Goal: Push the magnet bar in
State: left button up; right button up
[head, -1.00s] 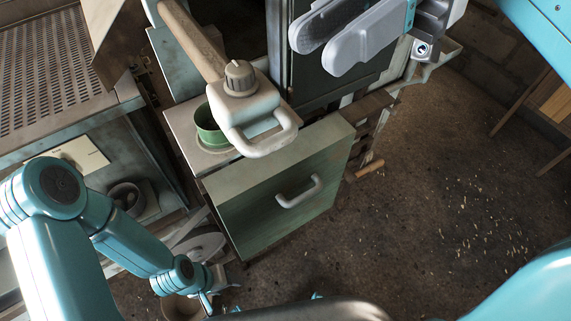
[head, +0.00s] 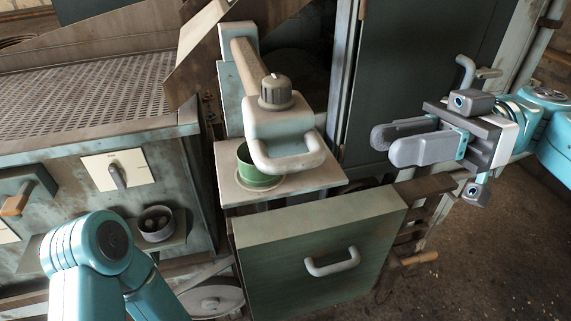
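What looks like the magnet bar is a tan round bar (head: 250,66) that ends in a pale block with a loop handle (head: 288,160) and a dark grey knob (head: 275,90) on top. It projects toward me over a small shelf (head: 318,182), and its far end is hidden. My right gripper (head: 388,144) is to the right of the handle, apart from it, with its grey fingers pointing left. My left gripper is out of view; only my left arm shows at lower left.
A green cup (head: 258,168) stands on the shelf beneath the bar. A green drawer-like box (head: 310,255) with a handle juts out below. A perforated bench (head: 80,95) is at left, with a switch plate (head: 115,170). A dark cabinet (head: 410,60) stands behind my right gripper.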

aim_at(278, 160)
jog(key=p+x, duration=0.2)
jog(key=x, duration=1.2)
jog(key=shift+s+r, duration=0.1)
jog(key=shift+s, duration=0.15)
jog(key=shift+w+d, duration=0.2)
jog(key=shift+d, duration=0.05)
jog(key=shift+s+a, duration=0.1)
grip_shut()
